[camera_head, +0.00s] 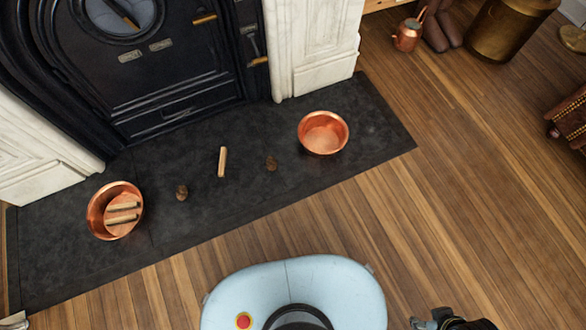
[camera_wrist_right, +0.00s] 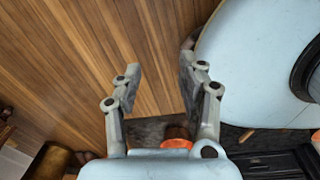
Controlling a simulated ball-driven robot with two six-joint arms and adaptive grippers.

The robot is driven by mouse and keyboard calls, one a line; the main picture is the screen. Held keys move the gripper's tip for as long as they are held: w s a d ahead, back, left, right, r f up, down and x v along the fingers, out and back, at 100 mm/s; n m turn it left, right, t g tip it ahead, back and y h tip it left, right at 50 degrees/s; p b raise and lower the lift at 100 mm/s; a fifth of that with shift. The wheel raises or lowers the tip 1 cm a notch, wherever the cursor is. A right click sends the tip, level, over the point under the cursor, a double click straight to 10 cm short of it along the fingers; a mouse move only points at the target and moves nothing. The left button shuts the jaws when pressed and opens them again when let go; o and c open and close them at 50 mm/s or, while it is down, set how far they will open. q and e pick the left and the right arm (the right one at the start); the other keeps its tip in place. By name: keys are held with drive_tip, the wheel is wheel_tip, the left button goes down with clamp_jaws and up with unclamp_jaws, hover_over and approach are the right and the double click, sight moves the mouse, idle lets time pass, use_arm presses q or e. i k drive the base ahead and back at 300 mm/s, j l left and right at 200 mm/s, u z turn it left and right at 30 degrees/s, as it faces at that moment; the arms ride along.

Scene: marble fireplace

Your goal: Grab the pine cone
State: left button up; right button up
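Two small brown lumps that look like pine cones lie on the dark hearth slab in the head view. One pine cone (camera_head: 181,192) is near the left copper bowl (camera_head: 93,214). The other pine cone (camera_head: 271,163) is left of the right copper bowl (camera_head: 323,135). My right gripper (camera_wrist_right: 160,75) is open and empty in the right wrist view, over the wood floor, with its fingers apart. Its arm shows dark at the bottom right of the head view, well away from both cones. My left gripper is not clearly seen.
The left bowl holds several wooden sticks; the right bowl looks empty. A single stick (camera_head: 222,161) lies between the cones. The black stove (camera_head: 165,85) and white marble surround (camera_head: 312,45) stand behind the hearth (camera_head: 215,205). A copper kettle (camera_head: 407,36) is farther right.

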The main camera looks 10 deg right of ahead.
sight(272, 165)
drive_tip(key=i+l+u, duration=0.2)
drive_tip(key=u, duration=0.15)
drive_tip(key=i+l+u, duration=0.2)
drive_tip(key=u, duration=0.15)
drive_tip(key=i+l+u, duration=0.1)
drive_tip(key=l+u, duration=0.25)
